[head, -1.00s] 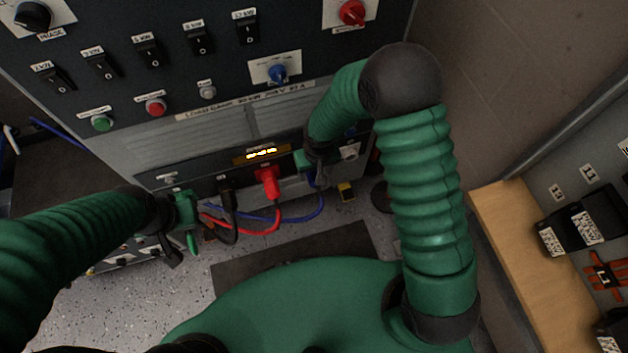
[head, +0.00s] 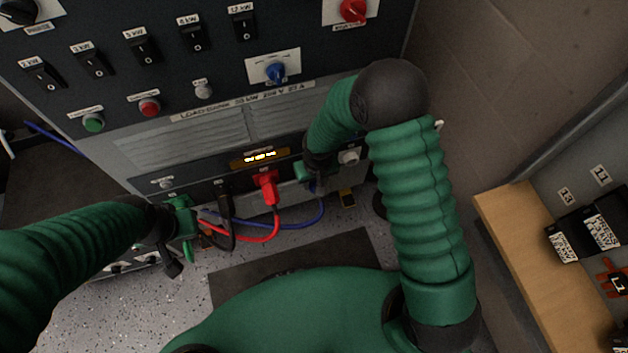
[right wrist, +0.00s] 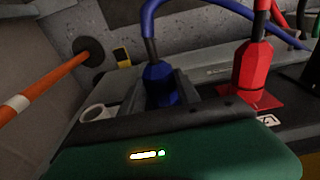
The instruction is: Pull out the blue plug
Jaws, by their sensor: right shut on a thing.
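The blue plug (right wrist: 160,84) stands upright at the load bank's lower connector panel in the right wrist view, its blue cable (right wrist: 150,22) arching right. My right gripper (head: 313,180) is shut on the blue plug, whose body it mostly hides in the head view; the blue cable (head: 321,208) shows below. I cannot tell how deep the plug sits. The red plug (head: 266,187) is in its socket to the left, and also shows in the right wrist view (right wrist: 252,75). My left gripper (head: 184,226) is left of the plugs, near the cables; its jaws are unclear.
A black plug (head: 224,200) and cable are left of the red plug. The load bank (head: 190,125) rises behind, with switches and buttons. A dark mat (head: 300,262) lies on the speckled floor. A wooden bench (head: 520,240) stands at the right; an orange-and-white pole (right wrist: 45,85) shows in the right wrist view.

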